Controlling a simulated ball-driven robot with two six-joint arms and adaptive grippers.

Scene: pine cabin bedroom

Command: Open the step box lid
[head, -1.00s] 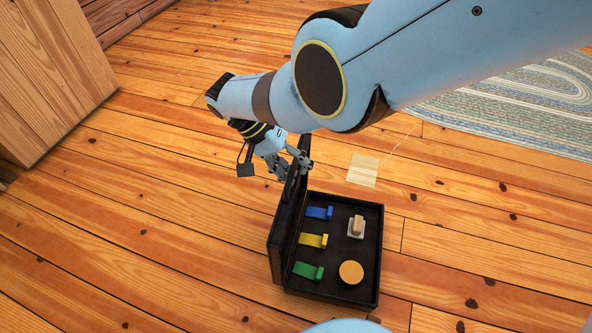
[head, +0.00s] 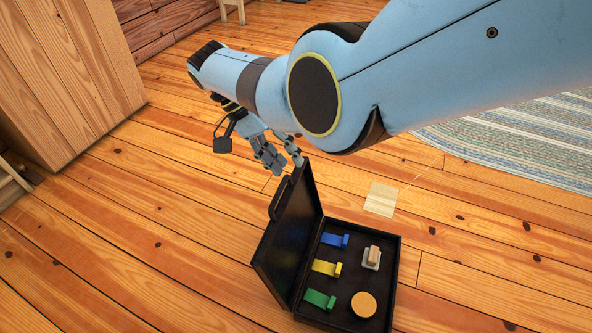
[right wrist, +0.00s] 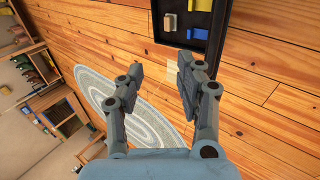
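The black step box (head: 388,295) lies on the wooden floor; its lid (head: 290,235) stands open, leaning outward to the left past upright. Inside are blue (head: 334,240), yellow (head: 326,268) and green (head: 319,299) pieces, a round tan disc (head: 364,304) and a grey block with a wooden top (head: 372,256). My right gripper (head: 279,164) is at the lid's far upper corner; I cannot tell whether it touches. In the right wrist view its fingers (right wrist: 161,69) are apart and empty, with part of the box (right wrist: 187,30) beyond them. My left gripper is out of view.
A pale square (head: 381,199) lies on the floor behind the box. A braided rug (head: 520,140) is at the right and a wooden cabinet (head: 70,75) at the upper left. The floor left of the lid is clear.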

